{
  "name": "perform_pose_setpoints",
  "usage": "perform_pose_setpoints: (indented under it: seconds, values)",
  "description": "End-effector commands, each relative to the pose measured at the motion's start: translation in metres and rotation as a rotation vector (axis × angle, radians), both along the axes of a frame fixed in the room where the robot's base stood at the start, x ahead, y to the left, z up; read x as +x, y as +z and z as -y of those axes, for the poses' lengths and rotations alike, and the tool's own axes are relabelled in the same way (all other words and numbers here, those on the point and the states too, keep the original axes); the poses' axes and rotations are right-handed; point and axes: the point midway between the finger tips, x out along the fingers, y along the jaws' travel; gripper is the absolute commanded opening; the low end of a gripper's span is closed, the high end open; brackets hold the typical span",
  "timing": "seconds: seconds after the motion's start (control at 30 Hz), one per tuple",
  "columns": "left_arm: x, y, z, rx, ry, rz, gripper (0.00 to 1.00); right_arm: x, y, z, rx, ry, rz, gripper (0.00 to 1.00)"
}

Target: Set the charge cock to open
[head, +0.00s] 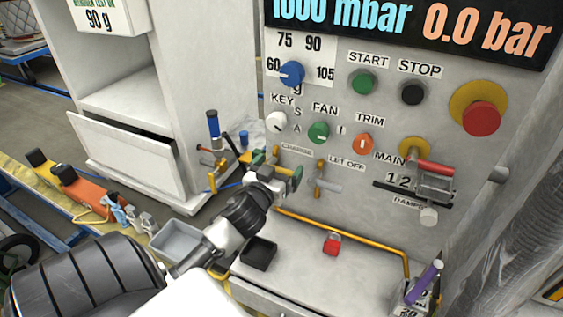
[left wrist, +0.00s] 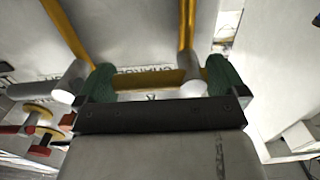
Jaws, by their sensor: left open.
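The charge cock sits on the grey panel under the CHARGE label (head: 297,149). In the head view my left gripper (head: 277,171) mostly hides it. In the left wrist view the charge cock (left wrist: 193,86) has a pale round hub on a vertical yellow pipe. Its yellow lever (left wrist: 150,79) lies crosswise to the pipe. My left gripper (left wrist: 160,82) is open, its green fingers on either side of the lever; I cannot tell whether they touch it. My right gripper is not in view.
Knobs, a red mushroom button (head: 481,118) and a red-handled main lever (head: 432,168) are farther right. A black box (head: 259,253) and red item (head: 332,243) are on the ledge below.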

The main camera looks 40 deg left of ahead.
Motion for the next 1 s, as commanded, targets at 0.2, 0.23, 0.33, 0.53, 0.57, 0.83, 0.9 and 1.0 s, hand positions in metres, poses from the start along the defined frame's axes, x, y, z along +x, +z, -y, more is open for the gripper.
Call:
perform_pose_setpoints:
  seconds: [0.2,0.23,0.33,0.53,0.57,0.83,0.9,1.0]
  values:
    - [0.015,0.0,-0.004,0.001,0.0,0.0,1.0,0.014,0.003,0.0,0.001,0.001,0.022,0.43]
    - [0.015,0.0,-0.005,0.001,0.0,0.0,1.0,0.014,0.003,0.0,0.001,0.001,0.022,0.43]
    - [0.016,-0.001,-0.005,0.001,0.0,-0.001,1.0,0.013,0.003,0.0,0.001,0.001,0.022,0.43]
    - [0.015,0.0,-0.005,0.0,0.0,-0.001,0.89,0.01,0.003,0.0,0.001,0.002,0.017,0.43]
    - [0.015,0.0,-0.005,0.0,0.0,-0.001,0.85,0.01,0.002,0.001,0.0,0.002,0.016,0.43]
    - [0.015,0.0,-0.005,0.0,-0.001,-0.001,0.45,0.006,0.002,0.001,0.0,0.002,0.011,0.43]
    - [0.015,-0.001,-0.004,0.001,-0.001,-0.001,0.45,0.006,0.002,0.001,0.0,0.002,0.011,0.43]
    - [0.017,-0.001,-0.004,0.007,-0.001,-0.003,0.45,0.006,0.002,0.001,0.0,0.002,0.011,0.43]
